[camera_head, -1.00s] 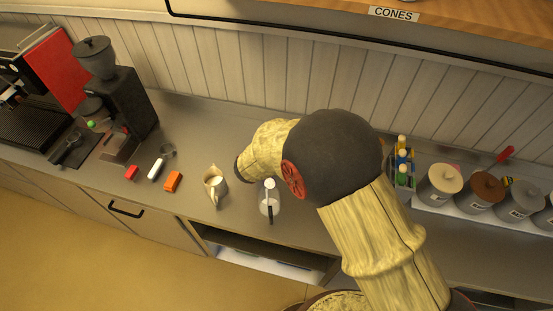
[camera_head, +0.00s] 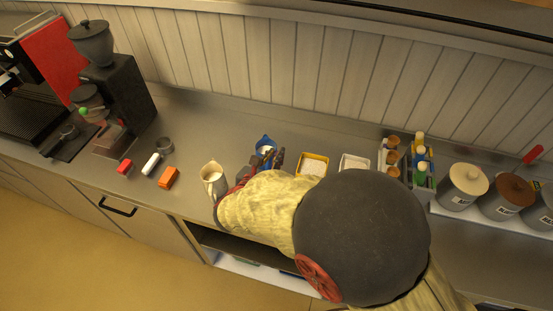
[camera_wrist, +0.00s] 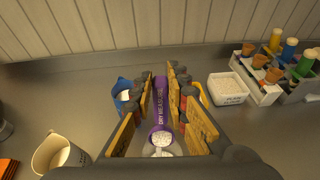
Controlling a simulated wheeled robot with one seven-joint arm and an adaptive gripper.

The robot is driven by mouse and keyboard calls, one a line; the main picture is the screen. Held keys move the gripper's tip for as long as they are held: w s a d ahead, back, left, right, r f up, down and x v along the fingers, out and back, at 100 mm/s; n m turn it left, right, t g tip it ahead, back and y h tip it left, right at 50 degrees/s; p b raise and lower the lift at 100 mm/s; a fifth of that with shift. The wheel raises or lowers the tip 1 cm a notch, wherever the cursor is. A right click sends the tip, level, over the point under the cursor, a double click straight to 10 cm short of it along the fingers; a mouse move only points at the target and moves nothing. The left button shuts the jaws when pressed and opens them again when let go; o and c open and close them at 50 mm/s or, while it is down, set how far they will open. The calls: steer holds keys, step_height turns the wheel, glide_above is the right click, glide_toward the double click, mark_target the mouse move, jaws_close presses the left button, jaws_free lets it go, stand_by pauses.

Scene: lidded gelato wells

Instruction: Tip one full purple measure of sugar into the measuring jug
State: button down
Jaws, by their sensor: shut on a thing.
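My gripper (camera_wrist: 160,84) is shut on the purple measure (camera_wrist: 161,104), with its handle, marked "DRY MEASURE", between the fingers. The measure's bowl at the near end holds white grains. In the head view my gripper (camera_head: 272,160) is beyond my wrist, and the measure cannot be made out there. A pale, glassy shape shows just under the bowl in the wrist view, mostly hidden; I cannot tell whether it is the measuring jug. The jug's spot in the head view is covered by my arm.
A cream pitcher (camera_head: 213,180) stands left of my wrist. A blue container (camera_head: 265,143) is behind the gripper. A yellow-rimmed tub (camera_head: 314,158) and a white tub (camera_head: 354,160) stand to the right.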

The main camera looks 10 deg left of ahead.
steer(key=s+a+f+t+h+b, duration=0.1)
steer(key=s+t+b, duration=0.8)
steer(key=b, duration=0.9)
steer(key=shift+s+a+f+h, duration=0.45)
steer(key=shift+s+f, duration=0.25)
steer(key=shift+f, duration=0.5)
stand_by(0.7)
